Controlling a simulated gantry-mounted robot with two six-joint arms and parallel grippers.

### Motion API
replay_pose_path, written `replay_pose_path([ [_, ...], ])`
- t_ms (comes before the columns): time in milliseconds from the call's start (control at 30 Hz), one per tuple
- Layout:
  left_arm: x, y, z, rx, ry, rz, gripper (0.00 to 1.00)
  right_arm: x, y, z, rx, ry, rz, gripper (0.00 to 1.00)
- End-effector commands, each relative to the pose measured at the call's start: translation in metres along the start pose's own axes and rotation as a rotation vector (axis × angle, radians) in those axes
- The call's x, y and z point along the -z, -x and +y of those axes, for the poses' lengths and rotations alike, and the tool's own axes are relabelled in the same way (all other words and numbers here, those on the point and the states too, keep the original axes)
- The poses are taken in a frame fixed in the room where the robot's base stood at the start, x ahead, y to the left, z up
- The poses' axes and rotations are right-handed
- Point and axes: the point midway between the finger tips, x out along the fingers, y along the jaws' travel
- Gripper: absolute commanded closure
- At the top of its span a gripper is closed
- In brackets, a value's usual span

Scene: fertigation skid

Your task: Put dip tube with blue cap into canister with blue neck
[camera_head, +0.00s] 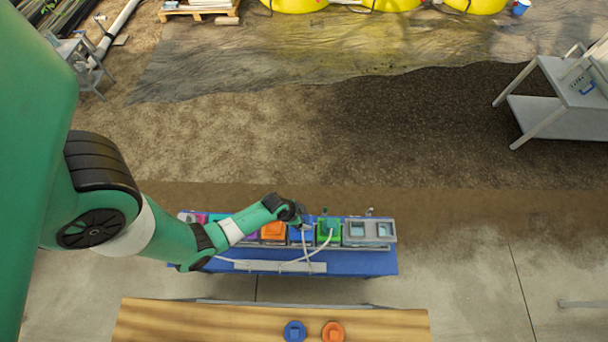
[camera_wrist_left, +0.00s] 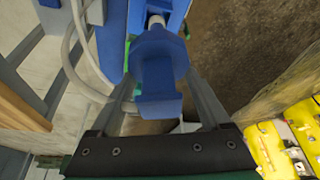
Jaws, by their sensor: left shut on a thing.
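My left gripper (camera_head: 302,219) is over the row of canisters, at the blue canister (camera_head: 301,236). In the left wrist view the gripper (camera_wrist_left: 160,92) is shut on a blue cap (camera_wrist_left: 158,72), the cap of the dip tube. A short pale piece (camera_wrist_left: 156,20) shows beyond the cap, against more blue. How far the tube reaches into the canister is hidden. The orange canister (camera_head: 273,232) stands left of the blue one and the green canister (camera_head: 328,231) right of it. My right gripper is not in view.
White hoses (camera_head: 302,262) loop over the blue skid (camera_head: 350,263) in front of the canisters. A grey box (camera_head: 370,232) stands at the right end. A wooden bench (camera_head: 200,322) nearer me holds a blue lid (camera_head: 295,331) and an orange lid (camera_head: 333,331).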

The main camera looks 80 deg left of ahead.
Motion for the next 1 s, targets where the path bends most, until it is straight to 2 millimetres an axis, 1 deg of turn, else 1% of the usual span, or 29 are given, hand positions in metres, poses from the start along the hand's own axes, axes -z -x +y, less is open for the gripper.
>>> replay_pose_path([
  [33,-0.004,-0.011,0.000,0.000,0.000,0.000,0.80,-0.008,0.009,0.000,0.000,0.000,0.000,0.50],
  [500,-0.025,-0.062,0.000,0.000,0.000,0.001,0.80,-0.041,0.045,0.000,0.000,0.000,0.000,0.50],
  [600,-0.028,-0.070,0.000,0.000,0.000,0.001,0.80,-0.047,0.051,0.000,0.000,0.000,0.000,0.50],
  [733,-0.030,-0.075,0.000,0.000,0.000,0.002,0.80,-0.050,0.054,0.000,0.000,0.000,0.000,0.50],
  [1000,-0.030,-0.074,0.000,0.000,0.000,0.001,0.80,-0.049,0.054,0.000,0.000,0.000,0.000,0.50],
])
